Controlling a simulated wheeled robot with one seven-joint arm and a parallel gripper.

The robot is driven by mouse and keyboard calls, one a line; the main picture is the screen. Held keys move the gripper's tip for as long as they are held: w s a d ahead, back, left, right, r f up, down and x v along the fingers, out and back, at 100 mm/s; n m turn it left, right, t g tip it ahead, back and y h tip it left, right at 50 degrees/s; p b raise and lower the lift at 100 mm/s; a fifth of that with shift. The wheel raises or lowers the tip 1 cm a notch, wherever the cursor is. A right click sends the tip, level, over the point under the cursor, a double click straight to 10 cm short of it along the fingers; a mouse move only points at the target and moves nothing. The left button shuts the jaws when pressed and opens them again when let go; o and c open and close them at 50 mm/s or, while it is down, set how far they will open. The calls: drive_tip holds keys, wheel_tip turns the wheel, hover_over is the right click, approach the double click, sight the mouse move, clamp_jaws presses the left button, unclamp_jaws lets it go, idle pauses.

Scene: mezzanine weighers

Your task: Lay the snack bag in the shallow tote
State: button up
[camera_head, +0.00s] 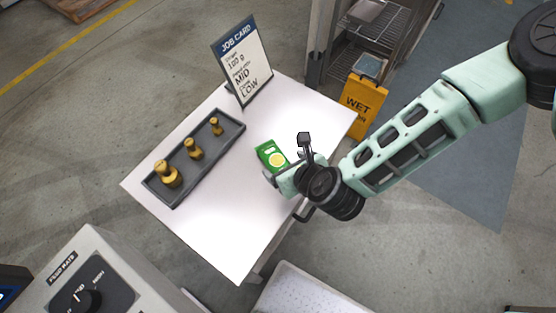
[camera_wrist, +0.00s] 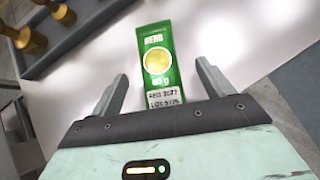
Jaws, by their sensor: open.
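The snack bag (camera_head: 271,155) is a small green packet with a yellow disc, lying on the white table. In the wrist view the bag (camera_wrist: 158,62) shows its printed label, with its lower end between my gripper's fingers. My gripper (camera_wrist: 161,88) is open, one finger on each side of the bag, with gaps to both. In the head view my gripper (camera_head: 274,176) is at the near end of the bag and hides part of it. A shallow pale container (camera_head: 317,290), possibly the tote, is partly visible at the bottom edge of the head view.
A grey tray (camera_head: 176,198) with brass weights stands on the white table (camera_head: 222,248), left of the bag. A job card (camera_head: 241,68) stands at the back. A yellow wet-floor sign (camera_head: 362,104) is beyond the table. A control box (camera_head: 95,278) is at lower left.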

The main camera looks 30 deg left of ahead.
sight(277, 160)
drive_tip(key=p+x, duration=0.2)
drive_tip(key=x, duration=0.2)
drive_tip(key=shift+s+a+r, duration=0.1)
drive_tip(key=shift+a+r, duration=0.05)
drive_tip(key=shift+a, duration=0.05)
drive_tip(key=shift+w+a+f, duration=0.2)
drive_tip(key=shift+a+f, duration=0.1)
drive_tip(key=shift+f, duration=0.15)
drive_tip(key=c, duration=1.1)
drive_tip(key=shift+c, duration=0.3)
drive_tip(key=shift+r, duration=0.15)
